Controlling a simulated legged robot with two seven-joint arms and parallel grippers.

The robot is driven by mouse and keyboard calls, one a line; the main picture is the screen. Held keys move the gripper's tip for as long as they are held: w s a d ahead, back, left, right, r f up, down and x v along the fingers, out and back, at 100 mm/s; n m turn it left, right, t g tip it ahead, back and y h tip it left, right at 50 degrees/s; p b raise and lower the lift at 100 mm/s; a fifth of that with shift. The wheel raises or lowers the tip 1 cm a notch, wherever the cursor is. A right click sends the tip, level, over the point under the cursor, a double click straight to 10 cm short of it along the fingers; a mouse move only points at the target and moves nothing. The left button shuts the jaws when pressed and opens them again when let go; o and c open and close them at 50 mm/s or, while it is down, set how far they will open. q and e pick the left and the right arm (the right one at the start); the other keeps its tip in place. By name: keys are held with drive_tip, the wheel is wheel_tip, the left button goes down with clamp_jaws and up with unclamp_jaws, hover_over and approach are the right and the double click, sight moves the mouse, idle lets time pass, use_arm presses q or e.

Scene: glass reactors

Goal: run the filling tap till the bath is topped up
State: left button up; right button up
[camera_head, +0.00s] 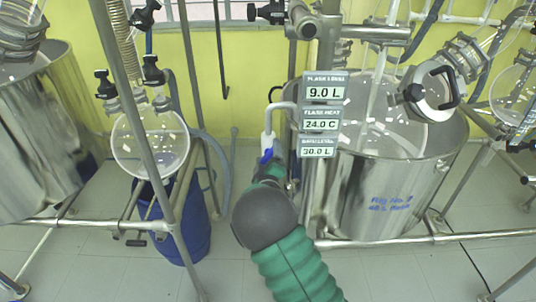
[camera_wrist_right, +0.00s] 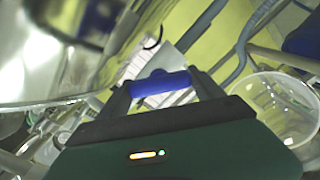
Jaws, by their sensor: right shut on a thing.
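The steel bath (camera_head: 380,205), marked "Rig No. 2", stands at the right with a glass flask (camera_head: 385,115) in its mouth. The filling tap (camera_head: 268,142) is a white body with a blue handle (camera_head: 266,156), left of the bath, below a curved spout pipe (camera_head: 281,106). My right gripper (camera_head: 264,164) is shut on the blue handle, which also shows between my fingers in the right wrist view (camera_wrist_right: 160,84). The bath level display (camera_head: 317,148) reads 30.0 L. My left gripper is not in view.
Displays above read flask level 9.0 L (camera_head: 326,91) and flask heat 24.0 C (camera_head: 321,120). A round glass flask (camera_head: 150,145) hangs at left over a blue drum (camera_head: 186,225). Another steel vessel (camera_head: 40,135) stands far left. Metal frame rails (camera_head: 400,240) cross low in front.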

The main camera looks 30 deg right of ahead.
drive_tip(key=shift+a+f+n, duration=0.1)
drive_tip(key=shift+f+n, duration=0.1)
drive_tip(key=shift+n, duration=0.3)
drive_tip(key=o, duration=1.4)
drive_tip(key=shift+c, duration=0.2)
drive_tip(key=shift+r, duration=0.1)
drive_tip(key=v, duration=1.6)
drive_tip(key=shift+s+a, duration=0.25)
drive_tip(key=shift+s, duration=0.1)
